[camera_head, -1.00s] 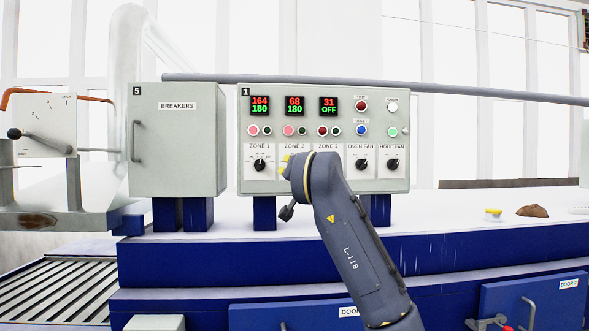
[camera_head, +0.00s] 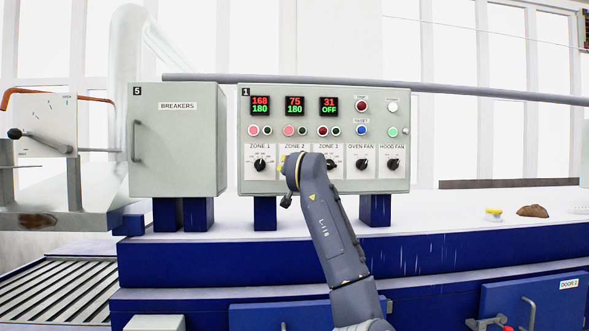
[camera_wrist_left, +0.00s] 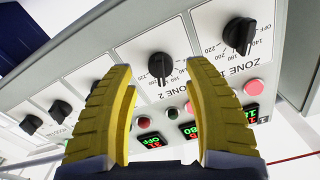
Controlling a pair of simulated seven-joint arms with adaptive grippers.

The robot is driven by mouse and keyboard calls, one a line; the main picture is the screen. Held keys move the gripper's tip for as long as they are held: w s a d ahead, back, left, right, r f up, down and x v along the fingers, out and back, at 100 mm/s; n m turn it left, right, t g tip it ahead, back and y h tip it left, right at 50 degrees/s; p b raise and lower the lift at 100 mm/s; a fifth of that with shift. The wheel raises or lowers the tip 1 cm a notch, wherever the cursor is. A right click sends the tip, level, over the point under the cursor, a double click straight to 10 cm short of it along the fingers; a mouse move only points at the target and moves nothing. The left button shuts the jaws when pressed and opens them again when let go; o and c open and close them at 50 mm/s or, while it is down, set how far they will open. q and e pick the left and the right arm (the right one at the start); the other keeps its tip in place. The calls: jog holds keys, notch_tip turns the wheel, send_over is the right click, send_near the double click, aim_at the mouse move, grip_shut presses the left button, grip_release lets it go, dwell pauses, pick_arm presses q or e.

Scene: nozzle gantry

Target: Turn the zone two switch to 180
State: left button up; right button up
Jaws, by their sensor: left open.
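The zone two switch (camera_wrist_left: 160,66) is a black knob on a white plate labelled ZONE 2, seen in the left wrist view. In the head view my arm hides this knob. My left gripper (camera_wrist_left: 163,72) is open, with its yellow fingers on either side of the knob in the picture. No contact shows, and the exact gap in depth is unclear. In the head view only a bit of yellow finger shows beside my wrist. The zone two display (camera_head: 294,106) reads 75 in red over 180 in green. My right gripper is not in view.
The control panel (camera_head: 385,180) also carries the zone one knob (camera_head: 260,165), oven fan knob (camera_head: 362,165) and hood fan knob (camera_head: 393,165), with lights and buttons above. A breaker box (camera_head: 175,150) stands to the left. Space in front of the panel is otherwise clear.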

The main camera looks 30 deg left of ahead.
pick_arm(q)
jog(key=shift+x, duration=2.15)
grip_shut()
